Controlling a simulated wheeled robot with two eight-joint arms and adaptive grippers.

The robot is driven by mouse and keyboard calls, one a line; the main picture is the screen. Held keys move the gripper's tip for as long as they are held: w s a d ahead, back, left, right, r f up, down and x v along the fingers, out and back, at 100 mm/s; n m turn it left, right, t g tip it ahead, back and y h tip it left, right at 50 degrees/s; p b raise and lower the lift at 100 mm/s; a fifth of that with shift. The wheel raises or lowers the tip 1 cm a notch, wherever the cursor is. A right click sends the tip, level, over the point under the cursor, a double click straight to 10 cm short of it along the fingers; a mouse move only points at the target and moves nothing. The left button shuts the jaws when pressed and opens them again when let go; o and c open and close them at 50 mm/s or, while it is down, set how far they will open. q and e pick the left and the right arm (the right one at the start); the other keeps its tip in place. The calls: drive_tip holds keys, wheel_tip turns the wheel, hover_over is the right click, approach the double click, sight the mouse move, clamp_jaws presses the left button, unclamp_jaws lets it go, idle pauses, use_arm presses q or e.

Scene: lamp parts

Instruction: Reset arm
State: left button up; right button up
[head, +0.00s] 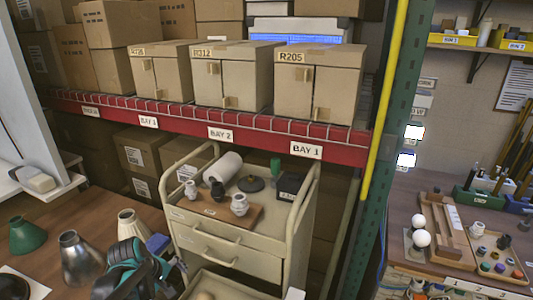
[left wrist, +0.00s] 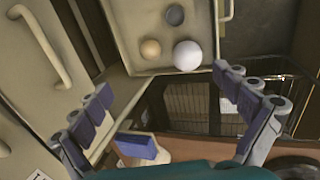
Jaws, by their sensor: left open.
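My left gripper (left wrist: 162,98) is open, its two purple-blue padded fingers wide apart and nothing between the tips. In the head view the left gripper (head: 163,256) is at the bottom, in front of the cart. Beyond the fingers, the left wrist view shows an open drawer holding a white ball (left wrist: 187,55), a tan ball (left wrist: 151,49) and a dark grey round piece (left wrist: 175,15). Three lamp shades stand on the left bench: green (head: 27,236), silver (head: 80,260) and cream (head: 131,224), the last partly hidden. My right gripper is not in view.
The cream cart (head: 232,252) carries a wooden board (head: 215,208) with small fittings, a white roll and a black base. Its lower drawer is open below the gripper. A green rack post (head: 385,170) stands right of it. Boxes fill the shelf above.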

use_arm(q)
drive_tip(key=s+d+r+m+t, duration=0.2)
drive_tip(key=s+d+r+m, duration=0.1)
drive_tip(key=s+m, duration=0.3)
drive_tip(key=s+d+r+m+t+y, duration=0.1)
drive_tip(key=s+d+r+m+t, duration=0.1)
drive_tip(key=s+d+m, duration=0.4)
drive_tip(key=shift+s+d+r+m+y, duration=0.3)
drive_tip(key=shift+s+r+m, duration=0.3)
drive_tip(key=shift+s+r, duration=0.3)
